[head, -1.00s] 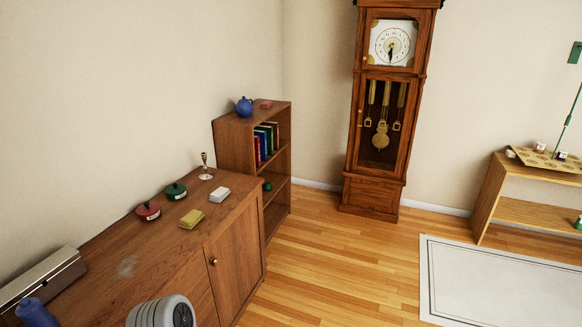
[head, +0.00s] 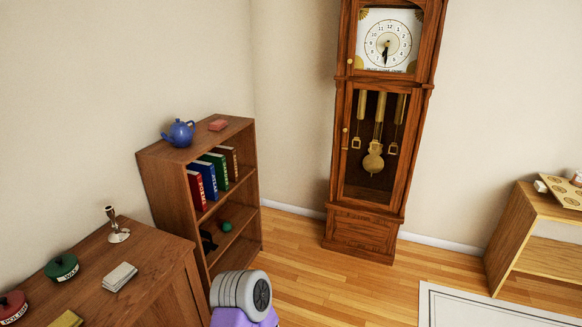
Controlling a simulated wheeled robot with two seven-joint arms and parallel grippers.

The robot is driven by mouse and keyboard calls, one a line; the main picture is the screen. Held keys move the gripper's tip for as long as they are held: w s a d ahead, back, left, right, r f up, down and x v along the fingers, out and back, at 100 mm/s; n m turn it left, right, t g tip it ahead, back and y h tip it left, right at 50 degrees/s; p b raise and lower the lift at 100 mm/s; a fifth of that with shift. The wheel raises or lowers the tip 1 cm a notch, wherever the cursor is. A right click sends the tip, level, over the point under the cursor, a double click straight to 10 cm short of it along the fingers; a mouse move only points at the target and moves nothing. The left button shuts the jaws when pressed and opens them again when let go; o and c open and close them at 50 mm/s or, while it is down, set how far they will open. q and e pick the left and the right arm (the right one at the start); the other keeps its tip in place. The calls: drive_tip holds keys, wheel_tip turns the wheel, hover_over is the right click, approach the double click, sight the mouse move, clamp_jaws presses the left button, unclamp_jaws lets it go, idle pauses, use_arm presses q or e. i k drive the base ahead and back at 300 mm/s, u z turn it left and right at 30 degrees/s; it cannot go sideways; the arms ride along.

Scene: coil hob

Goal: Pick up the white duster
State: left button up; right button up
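The white duster (head: 120,277) is a small folded white cloth. It lies flat on the top of the brown wooden cabinet (head: 150,265) at the lower left, near the cabinet's front edge. Neither of my grippers shows in the head view. A grey, rounded part with purple below it, at the bottom middle, looks like a link of my own arm. It is to the right of the cabinet, apart from the duster in the picture.
A yellow cloth (head: 66,319), a green tin (head: 61,267), a red tin (head: 12,306) and a candlestick (head: 117,226) stand near the duster. A bookshelf (head: 170,185) with a blue teapot (head: 178,133) is behind. A tall clock (head: 365,225) stands beyond open floor.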

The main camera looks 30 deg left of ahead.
sight(114, 282)
drive_tip(key=u, duration=0.6)
drive_tip(key=i, duration=1.4)
drive_tip(key=u, duration=1.2)
